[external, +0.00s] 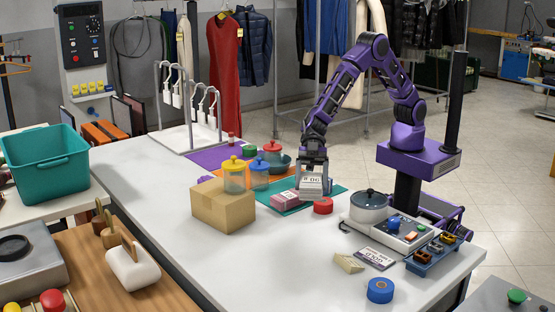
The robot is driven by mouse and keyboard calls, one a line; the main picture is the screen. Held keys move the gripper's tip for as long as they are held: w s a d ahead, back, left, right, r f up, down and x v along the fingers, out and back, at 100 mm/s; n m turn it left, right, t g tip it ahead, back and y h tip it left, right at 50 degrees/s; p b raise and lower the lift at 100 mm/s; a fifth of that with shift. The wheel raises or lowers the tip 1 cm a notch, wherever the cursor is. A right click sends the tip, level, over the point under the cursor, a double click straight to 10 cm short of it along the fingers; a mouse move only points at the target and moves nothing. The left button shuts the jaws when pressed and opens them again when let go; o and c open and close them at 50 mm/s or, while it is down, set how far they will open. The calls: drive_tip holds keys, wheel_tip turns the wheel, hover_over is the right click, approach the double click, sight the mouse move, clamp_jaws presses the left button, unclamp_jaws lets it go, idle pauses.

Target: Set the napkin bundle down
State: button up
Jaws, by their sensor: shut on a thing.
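My gripper (313,172) points down over the middle of the white table (165,203). It is shut on a small white bundle with dark marks (312,187), which looks like the napkin bundle. The bundle is over or on the teal mat (330,194); I cannot tell whether it touches the mat. A pink bundle (285,200) lies on the mat just left of it. The fingertips are small and partly hidden by the gripper body.
A cardboard box (222,208) and yellow-lidded (234,176) and red-lidded (272,157) jars stand left of my gripper. A red roll (323,206) lies close in front. A lidded pot (369,207) stands right. The table's left front is clear.

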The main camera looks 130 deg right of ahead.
sight(314, 196)
drive_tip(key=a+n+g+y, duration=0.1)
drive_tip(key=w+f+n+g, duration=0.1)
drive_tip(key=a+f+n+g+y+b, duration=0.1)
drive_tip(key=shift+w+a+f+n+y, duration=0.15)
drive_tip(key=shift+a+n+y, duration=0.15)
drive_tip(key=shift+w+f+n+g, duration=0.1)
drive_tip(key=shift+f+n+g, duration=0.3)
drive_tip(key=shift+g, duration=0.2)
drive_tip(key=shift+y, duration=0.3)
wheel_tip(314, 196, down, 10)
drive_tip(key=shift+b, duration=0.95)
drive_tip(key=shift+f, duration=0.1)
drive_tip(key=shift+f, duration=0.5)
drive_tip(key=o, duration=1.3)
